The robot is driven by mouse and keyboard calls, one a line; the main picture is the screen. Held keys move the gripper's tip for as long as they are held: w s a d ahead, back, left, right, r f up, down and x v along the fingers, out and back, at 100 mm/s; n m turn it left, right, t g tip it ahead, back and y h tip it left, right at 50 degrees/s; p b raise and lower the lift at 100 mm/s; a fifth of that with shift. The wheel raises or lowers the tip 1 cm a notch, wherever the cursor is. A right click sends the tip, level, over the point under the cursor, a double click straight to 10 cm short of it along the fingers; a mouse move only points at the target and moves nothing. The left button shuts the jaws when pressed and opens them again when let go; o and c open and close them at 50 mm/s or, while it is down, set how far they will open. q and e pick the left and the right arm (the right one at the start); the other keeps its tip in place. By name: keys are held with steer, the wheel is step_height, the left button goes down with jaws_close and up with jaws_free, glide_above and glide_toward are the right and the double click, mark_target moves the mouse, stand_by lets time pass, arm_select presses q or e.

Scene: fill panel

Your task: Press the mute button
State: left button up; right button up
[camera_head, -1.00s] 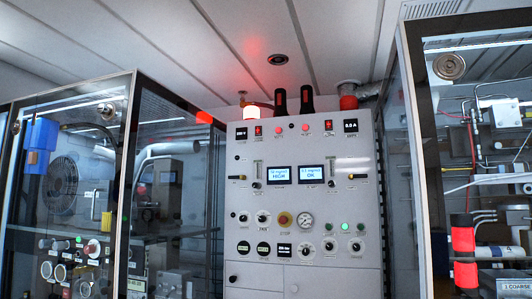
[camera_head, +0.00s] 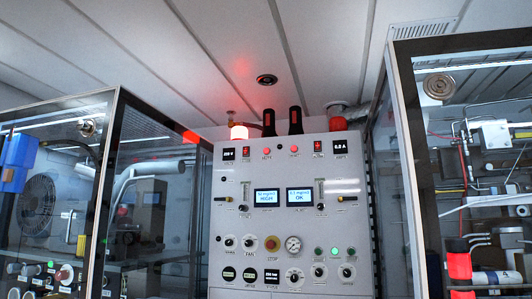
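A light grey control panel (camera_head: 230,190) stands upright ahead of me. Its top row has two small round red buttons, one on the left (camera_head: 267,152) and one on the right (camera_head: 294,150), with labels too small to read surely. I cannot tell which control is the mute button. The left screen (camera_head: 266,198) reads HIGH and the right screen (camera_head: 300,197) reads OK. Neither of my grippers is in view.
Glass-fronted cabinets stand at the left (camera_head: 110,150) and right (camera_head: 403,150). Nothing visibly blocks the panel front.

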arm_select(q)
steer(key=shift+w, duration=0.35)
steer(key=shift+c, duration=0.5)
